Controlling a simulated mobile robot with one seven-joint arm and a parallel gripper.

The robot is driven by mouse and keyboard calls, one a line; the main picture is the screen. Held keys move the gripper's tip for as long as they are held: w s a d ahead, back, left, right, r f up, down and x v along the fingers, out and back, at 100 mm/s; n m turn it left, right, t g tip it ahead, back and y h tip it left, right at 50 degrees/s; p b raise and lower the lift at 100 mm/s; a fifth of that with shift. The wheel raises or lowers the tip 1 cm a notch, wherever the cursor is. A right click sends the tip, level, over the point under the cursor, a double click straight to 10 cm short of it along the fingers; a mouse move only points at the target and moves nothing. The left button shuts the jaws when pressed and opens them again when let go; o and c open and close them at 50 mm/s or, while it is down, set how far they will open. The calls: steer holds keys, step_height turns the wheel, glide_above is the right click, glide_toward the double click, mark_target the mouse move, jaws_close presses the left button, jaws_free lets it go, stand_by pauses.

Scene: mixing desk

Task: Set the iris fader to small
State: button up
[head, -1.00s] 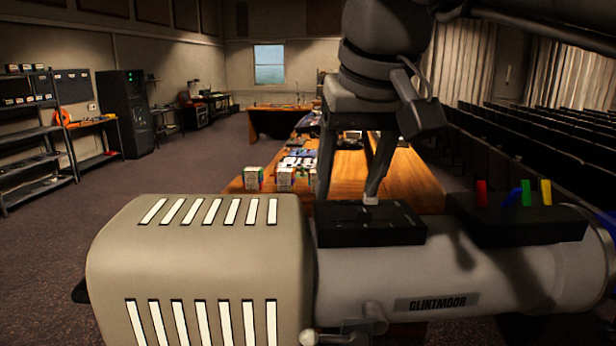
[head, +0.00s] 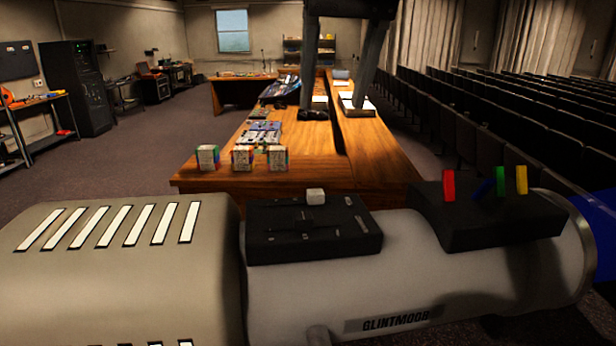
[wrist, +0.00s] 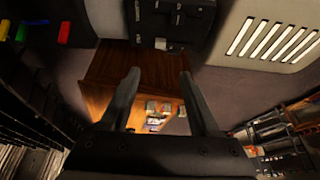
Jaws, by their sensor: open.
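The iris fader box (head: 290,245) is a black block on top of the large spotlight, with slots and small marks on its top. Its pale square knob (head: 315,196) stands near the far edge of the box, about midway along it. In the wrist view the box (wrist: 170,25) is at the top and the knob (wrist: 160,43) shows at its lower edge. My gripper (head: 334,108) is open and empty, raised above and apart from the knob. Its two fingers (wrist: 159,75) point toward the box in the wrist view. The fader's scale labels are too small to read.
The spotlight's grey barrel (head: 320,295) and beige vented housing (head: 110,270) fill the foreground. A second black block (head: 490,225) with red, blue, green and yellow levers stands to the right. A wooden desk (head: 230,180) with small boxes lies beyond. Seat rows are at right.

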mark_target(316, 193)
steer(key=b+x, duration=0.1)
steer(key=x, duration=1.6)
steer(key=shift+a+f, duration=0.1)
steer(key=shift+f, duration=0.05)
jaws_close()
stand_by(0.7)
